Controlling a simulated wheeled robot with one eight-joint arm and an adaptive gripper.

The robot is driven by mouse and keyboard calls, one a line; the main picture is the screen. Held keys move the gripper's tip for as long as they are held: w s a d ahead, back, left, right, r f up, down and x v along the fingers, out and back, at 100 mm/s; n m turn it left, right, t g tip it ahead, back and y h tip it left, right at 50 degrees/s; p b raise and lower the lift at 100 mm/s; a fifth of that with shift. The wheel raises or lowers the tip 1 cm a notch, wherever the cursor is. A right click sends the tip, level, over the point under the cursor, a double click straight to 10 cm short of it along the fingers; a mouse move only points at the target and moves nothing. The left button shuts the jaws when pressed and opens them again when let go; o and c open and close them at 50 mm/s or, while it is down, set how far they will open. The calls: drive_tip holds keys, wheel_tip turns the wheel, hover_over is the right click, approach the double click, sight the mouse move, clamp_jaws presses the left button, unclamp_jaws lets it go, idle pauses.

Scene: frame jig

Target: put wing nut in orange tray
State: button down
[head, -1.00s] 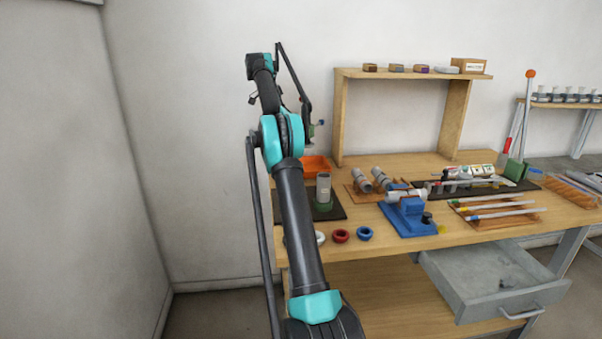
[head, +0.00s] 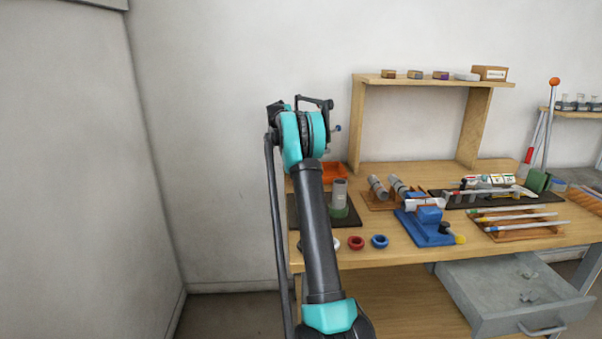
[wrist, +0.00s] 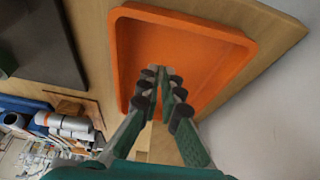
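The orange tray (head: 336,172) sits at the back left of the bench, partly hidden behind my arm. In the wrist view the orange tray (wrist: 200,27) lies beyond my gripper (wrist: 161,74), and its visible floor looks bare. The fingertips point at the tray and overlap its interior. My fingers are close together with a narrow gap, and I cannot make out whether anything is held between them. I cannot identify the wing nut for certain; small grey pieces (head: 527,297) lie in the open drawer (head: 490,300), too small to tell.
A dark mat (head: 307,211) with a grey cylinder (head: 339,194) is in front of the tray. Red (head: 356,243) and blue (head: 380,241) rings lie at the bench front. A blue fixture (head: 427,228) stands to their right. A wooden shelf frame (head: 365,125) rises at the back.

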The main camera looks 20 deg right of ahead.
drive_tip(key=shift+f, duration=2)
drive_tip(key=c, duration=1.7)
unclamp_jaws()
drive_tip(key=v, duration=1.2)
drive_tip(key=shift+w+a, duration=0.1)
